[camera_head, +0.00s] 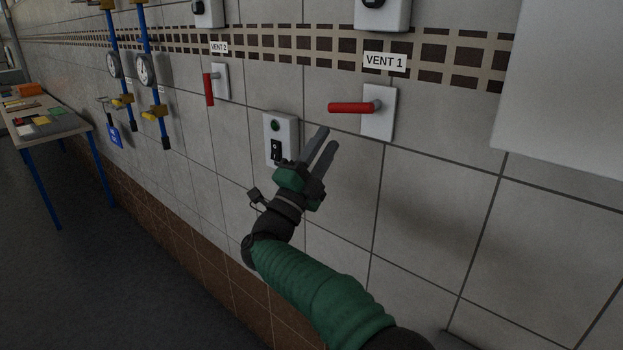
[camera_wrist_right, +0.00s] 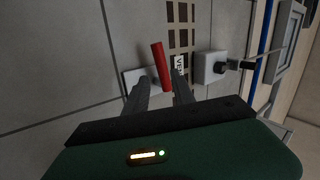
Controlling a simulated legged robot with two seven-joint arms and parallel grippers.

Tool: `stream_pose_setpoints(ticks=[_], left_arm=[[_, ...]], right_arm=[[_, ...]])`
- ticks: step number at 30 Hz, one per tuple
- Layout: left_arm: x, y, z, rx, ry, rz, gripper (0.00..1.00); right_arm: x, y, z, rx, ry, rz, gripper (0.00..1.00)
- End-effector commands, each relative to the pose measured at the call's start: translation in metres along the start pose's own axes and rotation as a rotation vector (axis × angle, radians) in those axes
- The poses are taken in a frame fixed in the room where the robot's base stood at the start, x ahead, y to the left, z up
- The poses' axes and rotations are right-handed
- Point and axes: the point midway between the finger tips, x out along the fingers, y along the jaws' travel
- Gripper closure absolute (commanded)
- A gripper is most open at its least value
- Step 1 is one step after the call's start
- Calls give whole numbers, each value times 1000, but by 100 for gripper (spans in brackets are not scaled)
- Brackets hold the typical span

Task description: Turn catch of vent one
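The vent 1 catch is a red handle (camera_head: 352,107) on a white wall plate (camera_head: 379,120), below the VENT 1 label (camera_head: 386,62). The handle lies level, pointing left from its pivot. My right gripper (camera_head: 327,139) is open and empty, just below and left of the handle, with its two fingers pointing up toward it. In the right wrist view the red handle (camera_wrist_right: 161,66) shows ahead, between the lines of the two fingertips (camera_wrist_right: 161,78), and seems apart from them. My left gripper is not in view.
A white switch box (camera_head: 281,135) is on the wall beside my right gripper. The vent 2 catch (camera_head: 209,89) hangs upright further left. Blue pipes with gauges (camera_head: 144,69) and a table (camera_head: 50,127) are at the far left. A white panel (camera_head: 565,90) is at the right.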

Motion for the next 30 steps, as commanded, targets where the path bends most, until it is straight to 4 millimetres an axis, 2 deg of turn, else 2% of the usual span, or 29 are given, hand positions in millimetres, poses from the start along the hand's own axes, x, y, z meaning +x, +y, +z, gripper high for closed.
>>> stream_pose_setpoints(ticks=[1,3,9,21,23,26,29,30], left_arm=[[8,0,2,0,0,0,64],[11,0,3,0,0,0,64],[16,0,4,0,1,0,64],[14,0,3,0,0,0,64],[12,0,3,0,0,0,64],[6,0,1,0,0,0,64],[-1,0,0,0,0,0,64],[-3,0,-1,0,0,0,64]], right_arm=[[-17,3,1,0,-4,0,69],[-34,2,2,0,-4,0,69],[-62,1,1,1,-1,1,69],[-62,0,4,-12,-25,-3,69],[-58,1,9,-43,-80,-11,69],[-52,10,27,-145,-261,-31,69],[-61,36,45,-301,-509,-33,69],[-69,52,48,-369,-609,-25,69]])
